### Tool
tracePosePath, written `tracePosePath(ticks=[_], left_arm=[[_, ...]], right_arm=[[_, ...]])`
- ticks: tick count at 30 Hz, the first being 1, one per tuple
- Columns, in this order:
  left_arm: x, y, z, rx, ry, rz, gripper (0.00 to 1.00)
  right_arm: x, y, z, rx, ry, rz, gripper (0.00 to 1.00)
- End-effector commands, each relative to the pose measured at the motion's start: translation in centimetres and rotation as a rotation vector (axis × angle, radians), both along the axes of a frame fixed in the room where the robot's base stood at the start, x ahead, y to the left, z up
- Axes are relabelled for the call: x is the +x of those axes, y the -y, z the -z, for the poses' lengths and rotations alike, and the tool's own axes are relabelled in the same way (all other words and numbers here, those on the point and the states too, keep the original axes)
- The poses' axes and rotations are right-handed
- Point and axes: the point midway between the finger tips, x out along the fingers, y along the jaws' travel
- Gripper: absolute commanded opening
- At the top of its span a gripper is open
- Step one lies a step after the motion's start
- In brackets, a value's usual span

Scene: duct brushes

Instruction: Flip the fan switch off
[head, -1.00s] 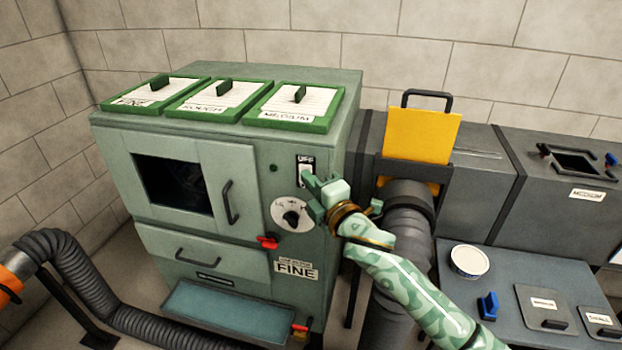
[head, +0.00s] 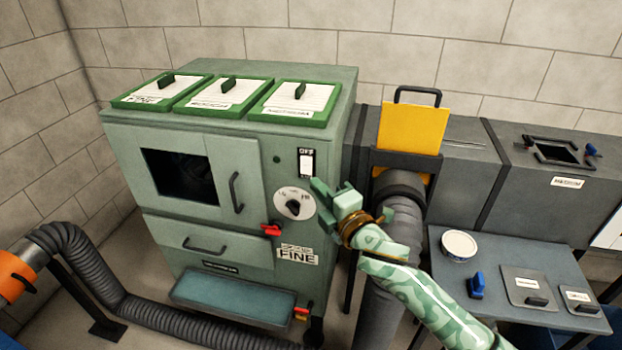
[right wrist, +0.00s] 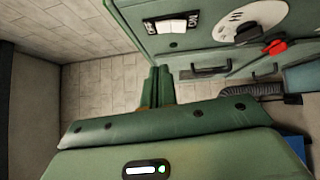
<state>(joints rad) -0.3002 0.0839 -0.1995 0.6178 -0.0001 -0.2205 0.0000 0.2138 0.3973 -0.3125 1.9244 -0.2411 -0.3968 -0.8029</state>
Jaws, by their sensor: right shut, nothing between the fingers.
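The fan switch (head: 307,164) is a white rocker on a dark plate with OFF above it, at the upper right of the green cabinet's front. It also shows in the right wrist view (right wrist: 171,26), between OFF and ON labels. I cannot tell for certain which way it is tipped. My right gripper (head: 318,188) is below and slightly right of the switch in the head view. In the right wrist view its fingers (right wrist: 160,84) are together, empty and apart from the switch. My left gripper is out of view.
A round dial (head: 293,204) and a red lever (head: 271,230) sit below the switch on the green cabinet (head: 215,150). A grey duct hose (head: 396,205) and a yellow plate (head: 412,128) are to the right. A grey side table (head: 500,258) stands at the right.

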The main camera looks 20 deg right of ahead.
Motion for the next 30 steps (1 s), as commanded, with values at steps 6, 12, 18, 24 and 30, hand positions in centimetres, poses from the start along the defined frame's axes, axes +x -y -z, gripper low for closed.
tracePosePath(ticks=[6, 12, 18, 24, 30], left_arm=[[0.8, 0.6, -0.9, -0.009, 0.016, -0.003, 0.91], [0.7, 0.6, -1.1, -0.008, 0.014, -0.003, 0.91], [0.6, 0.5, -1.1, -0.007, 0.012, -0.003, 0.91], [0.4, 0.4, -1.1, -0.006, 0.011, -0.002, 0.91], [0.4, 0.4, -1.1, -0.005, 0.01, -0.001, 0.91]], right_arm=[[-3.6, 0.7, -0.4, 0.0, -0.001, -0.001, 0.0], [-5.1, 1.0, -0.5, -0.001, 0.0, 0.0, 0.0], [-5.3, 1.0, -0.5, 0.0, 0.0, 0.0, 0.0], [-5.3, 1.0, -0.5, 0.0, 0.0, 0.0, 0.0], [-5.3, 1.0, -0.5, 0.038, -0.006, -0.005, 0.0]])
